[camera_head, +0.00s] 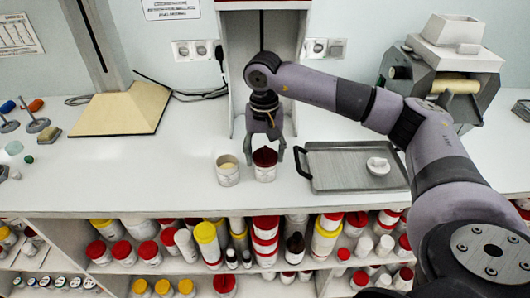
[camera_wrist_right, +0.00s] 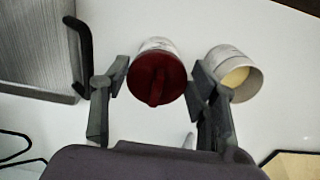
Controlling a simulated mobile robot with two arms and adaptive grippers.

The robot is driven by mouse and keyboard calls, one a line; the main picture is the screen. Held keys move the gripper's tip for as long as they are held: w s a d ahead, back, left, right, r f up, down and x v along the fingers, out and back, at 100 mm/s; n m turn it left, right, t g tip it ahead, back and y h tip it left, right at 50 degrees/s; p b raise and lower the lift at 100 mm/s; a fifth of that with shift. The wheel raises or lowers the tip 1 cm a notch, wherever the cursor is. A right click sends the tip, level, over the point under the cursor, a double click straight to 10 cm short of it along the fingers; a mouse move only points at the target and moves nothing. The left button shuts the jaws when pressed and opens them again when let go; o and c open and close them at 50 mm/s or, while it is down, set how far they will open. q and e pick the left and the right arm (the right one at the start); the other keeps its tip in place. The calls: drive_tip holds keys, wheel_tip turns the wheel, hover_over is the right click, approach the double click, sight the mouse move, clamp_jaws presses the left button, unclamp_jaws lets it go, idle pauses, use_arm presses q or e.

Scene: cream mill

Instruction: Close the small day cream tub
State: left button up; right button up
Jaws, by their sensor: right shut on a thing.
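A small white tub (camera_head: 266,174) stands on the counter with a dark red lid (camera_head: 265,156) over its mouth. In the right wrist view the red lid (camera_wrist_right: 157,80) has a raised grip bar and the tub's pale side (camera_wrist_right: 157,44) shows behind it. My right gripper (camera_head: 264,148) comes down from above with a finger on each side of the lid, shut on it. Whether the lid is fully seated cannot be told. An open tub (camera_head: 228,175) with pale cream inside stands just left; it also shows in the right wrist view (camera_wrist_right: 235,76). My left gripper is out of view.
A grey tray (camera_head: 340,178) with a white lidded piece (camera_head: 378,166) lies right of the tubs. A tan-based stand (camera_head: 120,110) is at back left, a roller machine (camera_head: 450,75) at back right. Shelves below hold many jars.

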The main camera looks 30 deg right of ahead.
idle(0.3)
drive_tip(key=o, duration=0.8)
drive_tip(key=shift+o, duration=0.5)
drive_tip(key=o, duration=0.4)
drive_tip(key=shift+r, duration=0.1)
drive_tip(key=shift+r+p, duration=1.55)
drive_tip(key=shift+r, duration=0.85)
drive_tip(key=shift+c, duration=0.5)
